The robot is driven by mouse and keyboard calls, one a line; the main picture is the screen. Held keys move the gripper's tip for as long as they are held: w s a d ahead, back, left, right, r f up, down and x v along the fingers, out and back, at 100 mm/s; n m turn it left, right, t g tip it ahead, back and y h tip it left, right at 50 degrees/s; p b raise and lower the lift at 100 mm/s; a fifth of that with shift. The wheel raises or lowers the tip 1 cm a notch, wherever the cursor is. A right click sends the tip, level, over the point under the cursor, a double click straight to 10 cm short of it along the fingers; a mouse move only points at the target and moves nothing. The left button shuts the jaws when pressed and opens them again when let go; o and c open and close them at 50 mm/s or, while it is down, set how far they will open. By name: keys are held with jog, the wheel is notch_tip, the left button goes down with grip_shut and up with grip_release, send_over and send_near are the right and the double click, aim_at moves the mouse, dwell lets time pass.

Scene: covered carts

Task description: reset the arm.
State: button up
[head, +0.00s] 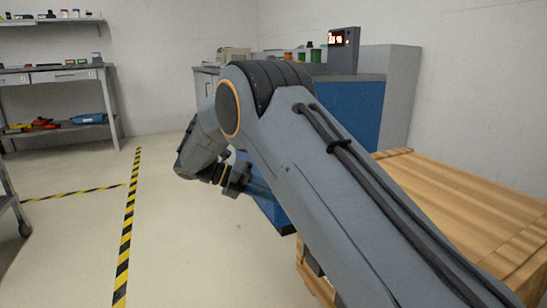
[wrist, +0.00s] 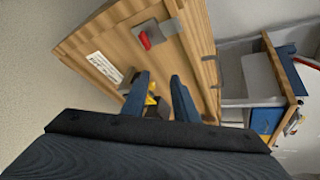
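My arm crosses the head view from the lower right, bends at a high elbow and comes down at the middle left. My gripper (wrist: 160,75) shows in the wrist view as two dark blue fingers with a clear gap between them. It is open. A small yellow and black thing (wrist: 152,99) shows in the gap, low between the fingers; I cannot tell what it is or how far off it lies. Beyond the fingertips is a wooden panel (wrist: 105,45) with a red handle (wrist: 145,40) on a grey plate and a white label.
A wooden crate (head: 455,200) stands close at the right, beside my arm. A blue cabinet (head: 355,112) stands behind the arm. A shelf unit (head: 60,75) is at the back left, and a cart edge (head: 14,205) at the far left. The floor around the striped tape (head: 128,225) is clear.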

jog(key=s+a+r+m+y+p, duration=0.1)
jog(key=s+r+m+y+p, duration=0.2)
jog(key=s+m+y, duration=0.75)
jog(key=s+r+m+h+p, duration=0.15)
jog(key=s+r+m, duration=0.35)
jog(key=s, duration=1.3)
jog(key=s+a+r+m+y+p, duration=0.1)
jog(key=s+r+m+y+p, duration=0.15)
jog(key=s+m+y, duration=0.9)
jog(key=s+d+r+m+h+p, duration=0.1)
jog(key=d+r+h+p, duration=0.1)
jog(key=d+r+p, duration=0.5)
jog(key=s+d+r+m+h+p, duration=0.1)
jog(key=d+r+h+p, duration=0.2)
jog(key=d+r+p, duration=0.3)
jog(key=s+d+r+m+h+p, duration=0.1)
jog(key=d+r+p, duration=0.6)
jog(key=r+p, duration=0.8)
jog(key=m+h+p, duration=0.1)
jog(key=p, duration=0.9)
jog(key=shift+d+g, duration=0.3)
jog(key=shift+d, duration=0.05)
jog(key=shift+s+f, duration=0.1)
